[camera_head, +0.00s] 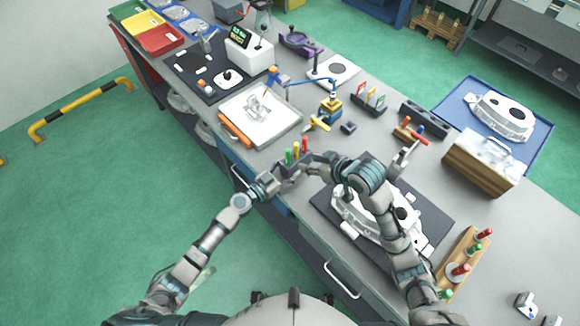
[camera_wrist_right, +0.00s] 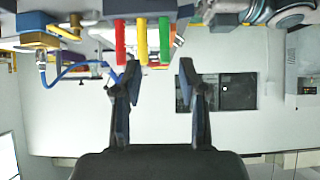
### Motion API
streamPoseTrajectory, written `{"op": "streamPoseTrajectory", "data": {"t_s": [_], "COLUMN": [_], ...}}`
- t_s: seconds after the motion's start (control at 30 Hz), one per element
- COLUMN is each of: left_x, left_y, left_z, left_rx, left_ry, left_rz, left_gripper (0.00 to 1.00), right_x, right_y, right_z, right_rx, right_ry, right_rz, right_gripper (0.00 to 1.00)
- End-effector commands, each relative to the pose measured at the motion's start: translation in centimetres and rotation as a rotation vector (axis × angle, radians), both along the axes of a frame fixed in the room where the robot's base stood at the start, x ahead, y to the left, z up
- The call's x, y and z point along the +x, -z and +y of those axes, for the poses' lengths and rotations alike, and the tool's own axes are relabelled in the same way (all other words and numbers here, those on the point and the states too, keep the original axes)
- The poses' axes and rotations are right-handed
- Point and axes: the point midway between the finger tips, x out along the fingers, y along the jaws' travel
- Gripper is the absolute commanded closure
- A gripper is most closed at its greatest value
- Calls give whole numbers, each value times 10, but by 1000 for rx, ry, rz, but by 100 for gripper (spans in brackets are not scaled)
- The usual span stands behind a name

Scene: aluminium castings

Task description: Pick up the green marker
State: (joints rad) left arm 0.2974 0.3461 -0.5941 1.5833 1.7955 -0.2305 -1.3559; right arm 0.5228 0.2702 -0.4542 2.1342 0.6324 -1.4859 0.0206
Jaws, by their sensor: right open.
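The green marker (camera_head: 288,157) stands upright beside a yellow marker (camera_head: 296,152) and a red marker (camera_head: 304,146) near the bench's front edge. In the right wrist view the green marker (camera_wrist_right: 164,40) hangs inverted, at the right end of the row. My right gripper (camera_head: 312,168) is close to the markers on their right. In its wrist view the right gripper (camera_wrist_right: 159,64) is open and empty, with the green marker lined up between its fingertips. My left gripper (camera_head: 287,177) is just in front of the markers; its fingers are unclear. The markers' lower ends are hidden in the head view.
A white tray (camera_head: 279,132) with an orange handle lies behind left. A casting on a dark mat (camera_head: 440,221) lies right, beneath my right arm. A blue-cabled device (camera_head: 331,108) stands behind, and a wooden tool block (camera_head: 460,262) stands at front right.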

Motion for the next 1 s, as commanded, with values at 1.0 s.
{"op": "streamPoseTrajectory", "data": {"t_s": [1.0], "left_x": [0], "left_y": [2], "left_z": [0], "left_rx": [1], "left_ry": [0], "left_rz": [4], "left_gripper": [93], "right_x": [10], "right_y": [1], "right_z": [18], "right_rx": [-101], "right_ry": [-128], "right_rz": [-14], "right_gripper": [54]}}
